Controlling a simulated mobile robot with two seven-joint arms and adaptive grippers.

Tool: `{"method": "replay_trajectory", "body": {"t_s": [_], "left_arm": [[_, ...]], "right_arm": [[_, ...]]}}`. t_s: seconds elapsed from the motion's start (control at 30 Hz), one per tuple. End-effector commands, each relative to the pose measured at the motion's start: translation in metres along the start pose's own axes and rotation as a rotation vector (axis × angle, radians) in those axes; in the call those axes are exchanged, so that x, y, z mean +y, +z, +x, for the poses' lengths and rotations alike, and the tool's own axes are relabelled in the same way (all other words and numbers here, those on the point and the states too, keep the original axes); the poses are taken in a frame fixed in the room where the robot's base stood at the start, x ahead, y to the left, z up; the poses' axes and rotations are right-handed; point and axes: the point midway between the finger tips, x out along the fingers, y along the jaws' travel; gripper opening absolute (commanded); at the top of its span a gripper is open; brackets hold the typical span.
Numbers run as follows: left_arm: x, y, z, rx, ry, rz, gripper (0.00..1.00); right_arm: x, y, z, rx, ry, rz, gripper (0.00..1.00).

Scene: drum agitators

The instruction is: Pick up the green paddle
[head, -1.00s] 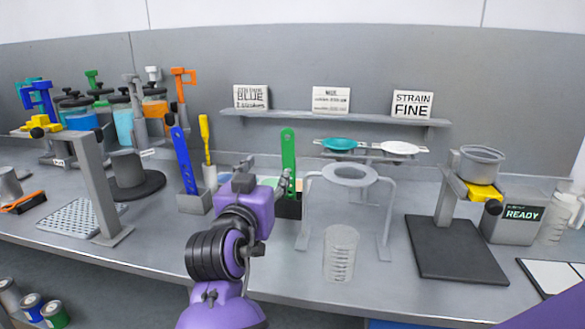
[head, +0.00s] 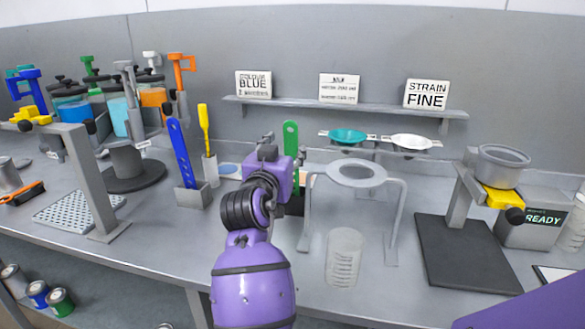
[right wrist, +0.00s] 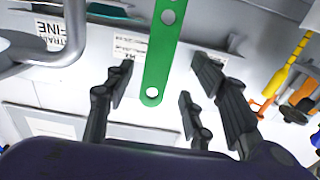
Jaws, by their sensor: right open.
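The green paddle (head: 290,143) is a flat upright strip with holes, standing in a dark holder (head: 294,206) at the middle of the bench. My right gripper (right wrist: 160,88) is open. In the right wrist view the green paddle (right wrist: 162,55) shows between its spread fingers, with visible gaps on both sides; I see no contact. My left gripper is not in view.
A blue paddle (head: 181,155) and a yellow tool (head: 205,130) stand in holders to the left. A grey ring stand (head: 397,215) and a clear beaker (head: 343,262) are close on the right. A sign shelf (head: 345,108) runs behind.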

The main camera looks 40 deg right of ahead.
Motion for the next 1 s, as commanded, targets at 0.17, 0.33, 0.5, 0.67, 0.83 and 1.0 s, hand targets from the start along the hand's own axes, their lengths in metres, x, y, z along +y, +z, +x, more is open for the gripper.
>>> {"method": "replay_trajectory", "body": {"t_s": [0.17, 0.33, 0.5, 0.67, 0.83, 1.0], "left_arm": [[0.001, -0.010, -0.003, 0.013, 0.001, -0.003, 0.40], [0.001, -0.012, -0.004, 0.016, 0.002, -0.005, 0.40], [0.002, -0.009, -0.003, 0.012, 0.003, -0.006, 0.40], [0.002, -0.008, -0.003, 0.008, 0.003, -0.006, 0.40], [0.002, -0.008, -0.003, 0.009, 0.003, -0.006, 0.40], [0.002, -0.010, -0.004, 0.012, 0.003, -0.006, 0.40]], "right_arm": [[0.004, -0.004, 0.027, 0.003, 0.002, -0.002, 0.50], [0.003, -0.002, 0.046, 0.001, 0.001, -0.001, 0.50], [0.003, 0.000, 0.049, 0.001, 0.000, 0.000, 0.50], [0.003, 0.000, 0.049, 0.000, 0.000, 0.000, 0.42], [0.003, 0.000, 0.049, 0.000, 0.000, -0.001, 0.20], [0.003, -0.001, 0.049, 0.001, 0.000, 0.000, 0.01]]}}
